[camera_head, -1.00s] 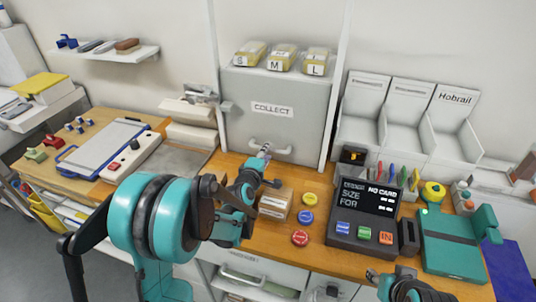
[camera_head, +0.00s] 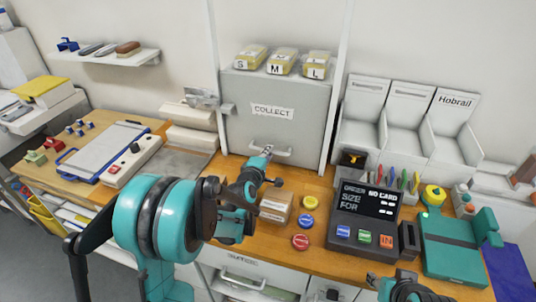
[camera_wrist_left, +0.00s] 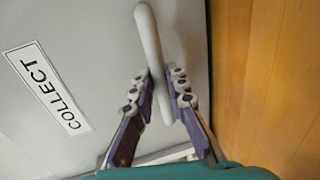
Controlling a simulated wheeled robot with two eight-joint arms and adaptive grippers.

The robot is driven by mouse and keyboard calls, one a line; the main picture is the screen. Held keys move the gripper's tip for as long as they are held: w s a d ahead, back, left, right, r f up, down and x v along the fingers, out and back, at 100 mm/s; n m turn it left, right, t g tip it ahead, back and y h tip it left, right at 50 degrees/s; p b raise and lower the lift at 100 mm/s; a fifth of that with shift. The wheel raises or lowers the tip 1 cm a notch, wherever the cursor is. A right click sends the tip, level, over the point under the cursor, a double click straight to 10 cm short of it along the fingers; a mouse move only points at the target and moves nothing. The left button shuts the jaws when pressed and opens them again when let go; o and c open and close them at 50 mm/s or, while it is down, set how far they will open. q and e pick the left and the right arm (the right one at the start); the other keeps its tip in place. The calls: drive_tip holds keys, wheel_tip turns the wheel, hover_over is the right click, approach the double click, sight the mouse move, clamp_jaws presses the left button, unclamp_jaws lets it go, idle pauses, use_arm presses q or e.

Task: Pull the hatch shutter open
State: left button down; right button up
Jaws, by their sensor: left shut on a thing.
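The hatch shutter (camera_head: 245,130) is a grey panel with a "COLLECT" label, upright at the back of the counter. The label also shows in the left wrist view (camera_wrist_left: 48,88). Its pale bar handle (camera_head: 282,152) is low on the panel. My left gripper (camera_head: 267,153) is at the handle. In the left wrist view, the fingers (camera_wrist_left: 162,88) are shut on the handle (camera_wrist_left: 149,38), one on each side. The shutter appears closed, its lower edge close to the counter. My right gripper (camera_head: 403,288) is partly in view at the bottom edge; its fingers cannot be made out.
Yellow packs (camera_head: 282,63) marked S, M and L stand above the shutter.

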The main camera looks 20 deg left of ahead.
use_arm(q)
wheel_tip(320, 180, up, 28)
drive_tip(key=p, duration=1.8)
drive_tip(key=c, duration=1.5)
unclamp_jaws()
drive_tip(key=v, duration=1.2)
